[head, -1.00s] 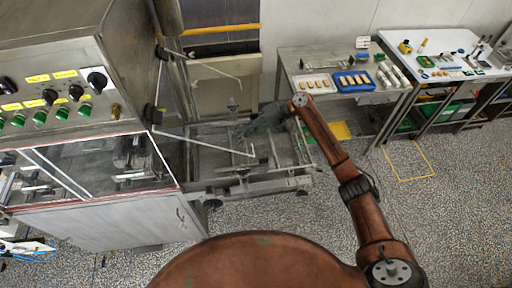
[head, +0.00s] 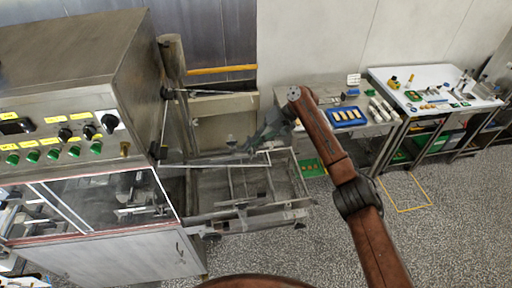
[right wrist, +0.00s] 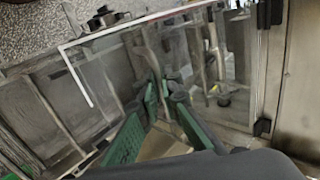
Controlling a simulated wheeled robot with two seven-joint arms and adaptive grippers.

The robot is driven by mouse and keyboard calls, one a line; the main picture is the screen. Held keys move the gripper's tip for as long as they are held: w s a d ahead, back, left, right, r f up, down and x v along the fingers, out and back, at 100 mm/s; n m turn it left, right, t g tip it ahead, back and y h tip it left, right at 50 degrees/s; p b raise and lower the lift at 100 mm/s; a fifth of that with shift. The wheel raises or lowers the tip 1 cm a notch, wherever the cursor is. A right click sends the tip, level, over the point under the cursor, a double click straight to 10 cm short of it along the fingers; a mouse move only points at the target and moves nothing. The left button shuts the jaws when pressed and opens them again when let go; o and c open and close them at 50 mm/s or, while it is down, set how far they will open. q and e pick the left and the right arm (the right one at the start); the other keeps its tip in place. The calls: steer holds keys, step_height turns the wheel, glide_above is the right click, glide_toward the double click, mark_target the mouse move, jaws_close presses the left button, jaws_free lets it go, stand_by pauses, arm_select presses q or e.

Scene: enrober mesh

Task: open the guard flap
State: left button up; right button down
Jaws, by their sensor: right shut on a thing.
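The guard flap (head: 215,164) is a clear panel with pale edge bars, hinged on the right end of the steel machine. It stands out from the machine, swung open, over the metal frame beside it. In the right wrist view the flap (right wrist: 115,70) fills the middle, with black hinges at its right side. My right gripper (head: 252,143) is at the flap's free side, partly blurred by the see-through panel. Its green fingers (right wrist: 163,92) are closed around what looks like the flap's grey handle; the exact contact is hard to see. My left gripper is out of view.
The machine's control panel (head: 60,140) and red-edged window (head: 110,200) are at left. A metal frame (head: 240,195) stands under the flap. A steel table (head: 295,97) with a blue tray (head: 347,117) and a white table (head: 440,82) stand at right.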

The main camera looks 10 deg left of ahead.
steer(key=shift+a+r, duration=0.25)
steer(key=shift+r, duration=0.1)
steer(key=c, duration=2.5)
jaws_free()
steer(key=shift+o, duration=0.5)
steer(key=shift+f, duration=0.1)
steer(key=shift+f, duration=0.15)
steer(key=shift+d, duration=0.2)
steer(key=v, duration=1.2)
steer(key=shift+a, duration=0.15)
